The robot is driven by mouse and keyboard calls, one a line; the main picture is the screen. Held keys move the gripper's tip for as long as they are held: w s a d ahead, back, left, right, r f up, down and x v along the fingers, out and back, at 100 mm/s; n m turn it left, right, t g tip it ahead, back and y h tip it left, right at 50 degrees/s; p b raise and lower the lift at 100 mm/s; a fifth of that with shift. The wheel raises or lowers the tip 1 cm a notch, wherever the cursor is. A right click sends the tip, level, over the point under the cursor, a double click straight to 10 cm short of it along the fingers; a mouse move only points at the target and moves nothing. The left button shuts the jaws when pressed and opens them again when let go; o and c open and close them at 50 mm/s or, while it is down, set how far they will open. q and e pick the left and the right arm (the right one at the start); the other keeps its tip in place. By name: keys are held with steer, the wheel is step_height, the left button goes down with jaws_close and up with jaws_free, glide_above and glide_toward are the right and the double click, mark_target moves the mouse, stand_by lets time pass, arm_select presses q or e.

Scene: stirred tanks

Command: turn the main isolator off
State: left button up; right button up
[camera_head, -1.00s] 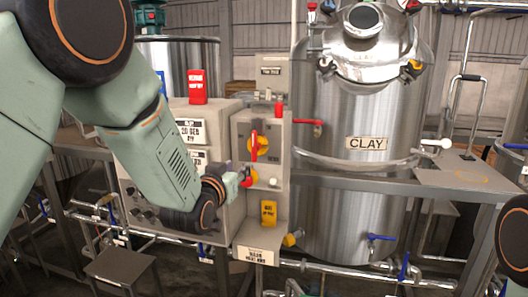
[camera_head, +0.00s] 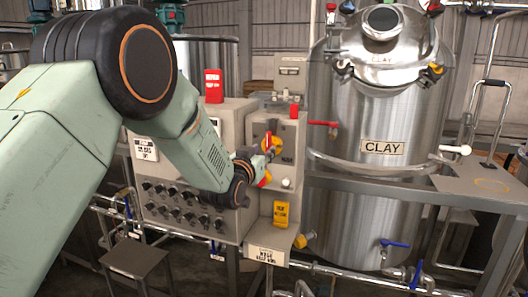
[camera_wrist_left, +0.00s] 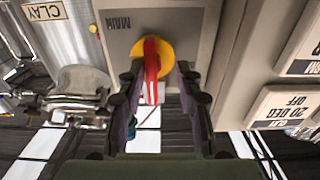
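The main isolator is a red handle on a yellow disc (camera_head: 267,141) on the grey box's front, its handle roughly upright. In the left wrist view, which is upside down, the red handle (camera_wrist_left: 151,70) lies between my left gripper's fingers, under an inverted MAIN label (camera_wrist_left: 119,22). My left gripper (camera_head: 268,160) is at the lower part of this switch. The wrist view shows its two fingers (camera_wrist_left: 156,95) apart on either side of the handle, with gaps visible; I cannot tell any contact. My right gripper is out of view.
A red and yellow knob (camera_head: 264,179) sits just below, partly behind my gripper. The steel CLAY tank (camera_head: 375,190) stands close at right.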

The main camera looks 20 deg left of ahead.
arm_select(q)
steer(key=shift+w+d+r, duration=0.2)
steer(key=shift+w+d, duration=0.25)
steer(key=shift+d, duration=0.35)
steer(key=shift+w+a+f, duration=0.1)
steer(key=shift+a+f, duration=0.05)
steer(key=shift+a, duration=0.35)
steer(key=shift+c, duration=0.8)
steer(key=shift+d, duration=0.4)
steer(key=c, duration=0.5)
steer(key=shift+a, duration=0.25)
jaws_close()
